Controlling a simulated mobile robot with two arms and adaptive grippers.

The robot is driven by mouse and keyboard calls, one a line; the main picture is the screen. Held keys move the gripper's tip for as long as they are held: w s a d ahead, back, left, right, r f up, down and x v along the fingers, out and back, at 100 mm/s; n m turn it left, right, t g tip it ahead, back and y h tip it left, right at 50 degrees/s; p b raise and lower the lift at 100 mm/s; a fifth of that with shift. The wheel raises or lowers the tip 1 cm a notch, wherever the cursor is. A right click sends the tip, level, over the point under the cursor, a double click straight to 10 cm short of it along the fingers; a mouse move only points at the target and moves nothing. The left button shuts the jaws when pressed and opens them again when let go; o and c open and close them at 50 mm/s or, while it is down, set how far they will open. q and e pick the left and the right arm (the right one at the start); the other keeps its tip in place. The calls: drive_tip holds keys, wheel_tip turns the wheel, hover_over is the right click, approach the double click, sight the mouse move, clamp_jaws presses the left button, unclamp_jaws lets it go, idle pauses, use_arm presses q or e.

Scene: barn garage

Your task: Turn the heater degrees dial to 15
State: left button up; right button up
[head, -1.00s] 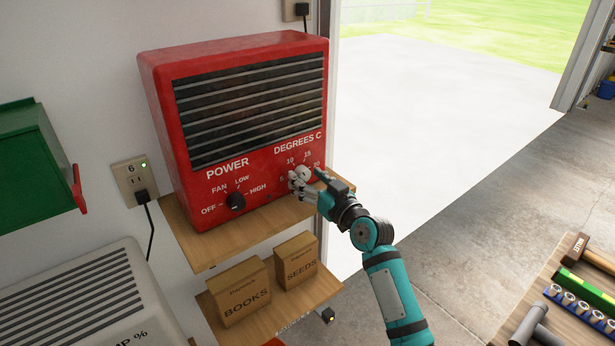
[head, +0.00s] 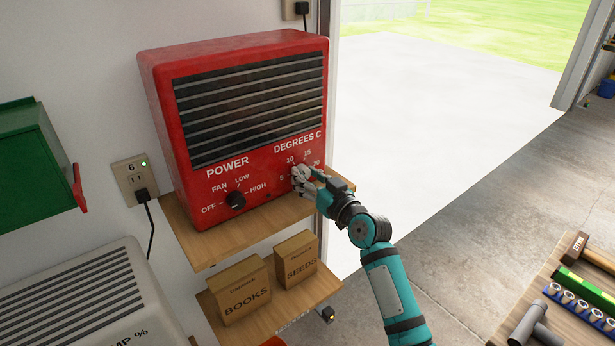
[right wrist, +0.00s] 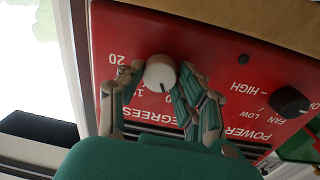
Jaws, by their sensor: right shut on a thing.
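The red heater (head: 240,110) stands on a wooden shelf against the wall. Its degrees dial is a pale round knob at the front's lower right, mostly hidden by my fingers in the head view. In the right wrist view the dial (right wrist: 160,73) shows upside down, its dark mark pointing roughly at the 10, partly unclear. My right gripper (head: 304,175) is shut on the dial, with a finger on each side; it also shows in the right wrist view (right wrist: 160,76). The black power dial (head: 235,201) is to the left, clear of the gripper. My left gripper is out of view.
Wall outlet (head: 135,180) with a plugged cord is left of the heater. Boxes marked books (head: 242,292) and seeds (head: 297,258) sit on the lower shelf (head: 318,291). A workbench (head: 540,290) with tools is at the right. The open doorway beside the heater is clear.

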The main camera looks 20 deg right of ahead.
drive_tip(key=m+p, duration=0.2)
drive_tip(key=shift+r+m, duration=0.1)
drive_tip(key=shift+m, duration=0.2)
drive_tip(key=m+p, duration=0.1)
drive_tip(key=m, duration=0.1)
drive_tip(key=shift+m+p, duration=0.3)
drive_tip(key=shift+m, duration=0.1)
drive_tip(key=m+p, duration=0.1)
drive_tip(key=m, duration=0.2)
drive_tip(key=shift+p, duration=0.35)
drive_tip(key=shift+m+g+p, duration=0.3)
drive_tip(key=shift+m+p, duration=0.15)
drive_tip(key=shift+m, duration=0.85)
drive_tip(key=o, duration=1.1)
drive_tip(key=shift+d, duration=0.1)
drive_tip(key=shift+o, duration=0.2)
